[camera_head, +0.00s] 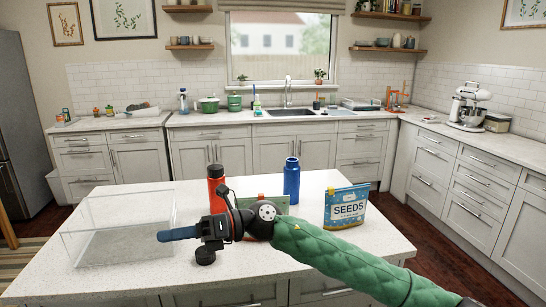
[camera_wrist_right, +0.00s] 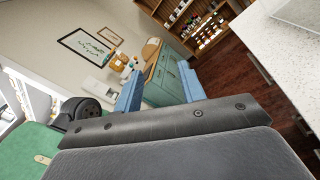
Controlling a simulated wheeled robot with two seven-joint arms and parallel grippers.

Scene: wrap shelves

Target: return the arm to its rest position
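My right arm, in a green sleeve, comes in from the lower right in the head view and reaches left across the front of the white island counter (camera_head: 300,285). Its gripper (camera_head: 165,236) points left, with its blue fingers over the counter near a clear box. In the right wrist view the two blue fingers (camera_wrist_right: 160,85) stand apart with nothing between them, so the gripper is open and empty. My left gripper is not in view.
The clear open box (camera_head: 85,250) stands on the island's left. A red bottle (camera_head: 215,185), a blue bottle (camera_head: 291,182) and a blue seeds bag (camera_head: 346,207) stand behind my right arm. A green item (camera_head: 275,201) is partly hidden by it. The island's front right is clear.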

